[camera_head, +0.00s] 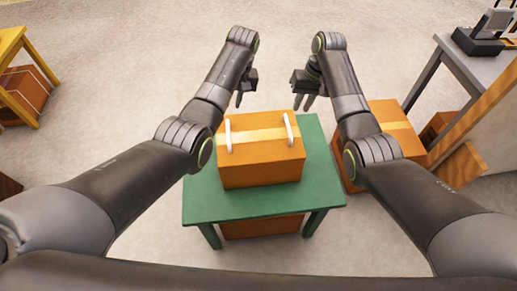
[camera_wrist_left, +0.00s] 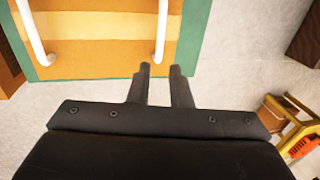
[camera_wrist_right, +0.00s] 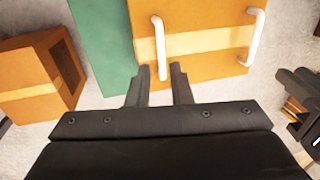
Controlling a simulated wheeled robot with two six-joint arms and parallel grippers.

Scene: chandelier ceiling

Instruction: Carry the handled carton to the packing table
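The handled carton (camera_head: 262,165) is an orange-brown box with a paler tape band and two white handles on top. It sits on a green table (camera_head: 322,188) in front of me. My left gripper (camera_head: 240,98) is beyond the carton's far left side, open and empty, apart from the handles; the carton shows at the top of the left wrist view (camera_wrist_left: 95,62). My right gripper (camera_head: 304,101) is beyond the far right side, also open and empty; the carton shows in the right wrist view (camera_wrist_right: 195,70). I cannot tell which table is the packing table.
Another carton (camera_head: 385,118) stands on the floor right of the green table. A grey table (camera_head: 470,72) with a dark device (camera_head: 480,40) is at the upper right. A yellow stand (camera_head: 12,45) with a carton below is at the left. The floor beyond the green table is clear.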

